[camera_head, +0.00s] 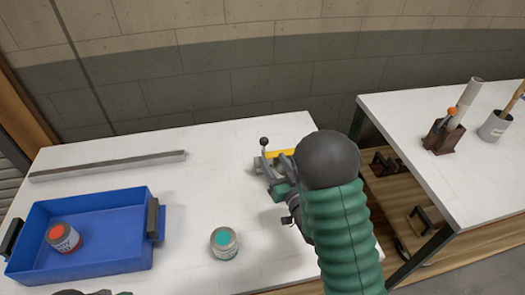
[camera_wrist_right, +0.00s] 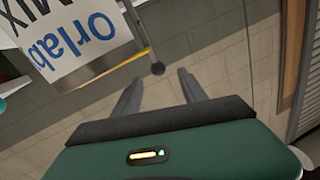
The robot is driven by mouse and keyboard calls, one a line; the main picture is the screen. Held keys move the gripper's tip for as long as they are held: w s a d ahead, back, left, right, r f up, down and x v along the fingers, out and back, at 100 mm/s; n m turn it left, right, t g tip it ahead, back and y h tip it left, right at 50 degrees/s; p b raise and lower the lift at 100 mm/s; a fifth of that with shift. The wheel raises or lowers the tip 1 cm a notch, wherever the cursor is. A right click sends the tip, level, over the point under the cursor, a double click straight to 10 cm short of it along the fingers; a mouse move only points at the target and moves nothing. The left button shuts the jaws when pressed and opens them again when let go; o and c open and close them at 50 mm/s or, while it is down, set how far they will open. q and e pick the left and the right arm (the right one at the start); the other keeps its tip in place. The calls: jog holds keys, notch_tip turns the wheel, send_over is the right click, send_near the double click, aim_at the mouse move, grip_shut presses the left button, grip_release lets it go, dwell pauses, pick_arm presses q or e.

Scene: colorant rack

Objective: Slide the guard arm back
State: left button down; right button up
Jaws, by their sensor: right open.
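The guard arm appears as a yellow bar (camera_head: 281,153) with an upright lever and dark ball knob (camera_head: 264,141), at the back middle of the white table. In the right wrist view the yellow bar (camera_wrist_right: 117,68) ends near the dark ball knob (camera_wrist_right: 157,69). My right gripper (camera_wrist_right: 160,77) is open and empty, its fingertips close to the knob in that picture; I cannot tell if they touch. In the head view my right gripper (camera_head: 272,170) is at the bar's near side, and my arm hides much of the mechanism. Only a sliver of my left gripper shows at the bottom left.
A blue tray (camera_head: 103,193) holds a red-topped can (camera_head: 63,238). A teal-topped can (camera_head: 224,243) stands on the white table (camera_head: 190,255). A long grey bar (camera_head: 108,166) lies behind the tray. A second table (camera_head: 460,190) with holders stands at right.

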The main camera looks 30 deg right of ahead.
aim_at(265, 141)
jog(key=w, duration=0.3)
jog(key=w+r, duration=0.1)
jog(key=shift+w+a, duration=0.25)
jog(key=shift+w, duration=0.15)
jog(key=w, duration=0.1)
jog(key=w+d, duration=0.2)
jog(key=w, duration=0.1)
jog(key=shift+d+f+p, duration=0.1)
jog(key=shift+f+p, duration=0.25)
jog(key=shift+p, duration=0.05)
jog(key=shift+w+d, duration=0.15)
jog(key=shift+w, duration=0.15)
jog(key=shift+a+r, duration=0.1)
jog(key=shift+a, duration=0.4)
jog(key=shift+c, duration=0.4)
jog(key=shift+a, duration=0.2)
jog(key=shift+c, duration=3.7)
jog(key=shift+s+d, duration=0.1)
jog(key=shift+d, duration=0.35)
grip_shut()
pick_arm(q)
jog(key=shift+d+r, duration=0.25)
jog(key=shift+r, duration=0.6)
pick_arm(e)
jog(key=shift+a, duration=0.1)
